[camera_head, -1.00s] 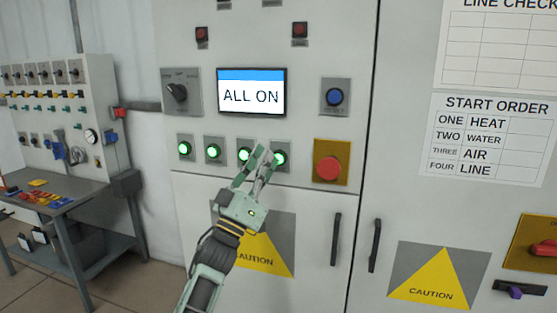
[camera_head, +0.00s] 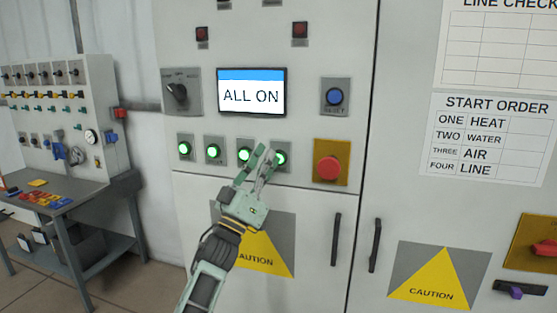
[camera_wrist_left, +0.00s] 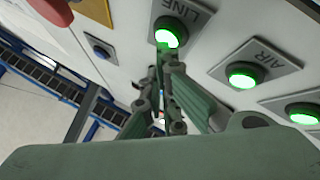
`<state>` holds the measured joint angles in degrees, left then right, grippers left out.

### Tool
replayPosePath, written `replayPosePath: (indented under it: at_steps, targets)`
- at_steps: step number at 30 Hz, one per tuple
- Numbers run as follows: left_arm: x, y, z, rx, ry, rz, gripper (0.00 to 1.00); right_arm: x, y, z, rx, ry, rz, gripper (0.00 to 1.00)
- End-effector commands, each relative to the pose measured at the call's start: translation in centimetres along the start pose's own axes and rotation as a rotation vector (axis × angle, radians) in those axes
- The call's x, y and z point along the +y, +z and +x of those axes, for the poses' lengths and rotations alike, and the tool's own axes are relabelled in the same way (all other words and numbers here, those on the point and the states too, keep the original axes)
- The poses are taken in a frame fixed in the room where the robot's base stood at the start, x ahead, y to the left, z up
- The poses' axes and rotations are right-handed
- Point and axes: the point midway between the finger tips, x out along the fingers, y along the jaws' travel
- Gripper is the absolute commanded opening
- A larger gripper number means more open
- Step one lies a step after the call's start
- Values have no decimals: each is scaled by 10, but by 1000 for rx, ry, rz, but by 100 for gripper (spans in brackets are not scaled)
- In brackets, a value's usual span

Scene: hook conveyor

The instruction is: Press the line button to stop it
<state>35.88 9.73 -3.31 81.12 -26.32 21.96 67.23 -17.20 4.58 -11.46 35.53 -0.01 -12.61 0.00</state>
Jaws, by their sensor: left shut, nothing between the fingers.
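The LINE button (camera_head: 281,158) is the rightmost of a row of lit green buttons on the grey cabinet. It also shows in the left wrist view (camera_wrist_left: 170,33), glowing green under its LINE label. My left gripper (camera_head: 268,152) is shut and empty, with its fingertips at the LINE button's left edge in the head view. In the left wrist view the fingertips (camera_wrist_left: 166,52) point at the button's lower edge. I cannot tell whether they touch it. The screen (camera_head: 251,93) reads ALL ON. My right gripper is not in view.
A workbench (camera_head: 60,200) stands at the left.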

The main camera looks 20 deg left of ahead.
Motion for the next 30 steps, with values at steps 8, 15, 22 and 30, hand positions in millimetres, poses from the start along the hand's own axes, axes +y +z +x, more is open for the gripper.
replayPosePath:
  at_steps: [8, 15, 22, 30]
  targets:
    - [-2, 2, 2, 1, 1, 0, 0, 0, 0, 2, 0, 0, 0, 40]
    - [-3, 4, 4, -1, 0, 1, 0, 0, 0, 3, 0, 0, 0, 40]
    - [-4, 5, 6, 0, 1, 1, 0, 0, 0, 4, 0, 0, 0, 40]
    - [-4, 4, 6, 0, 0, 1, 0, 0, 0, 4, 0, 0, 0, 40]
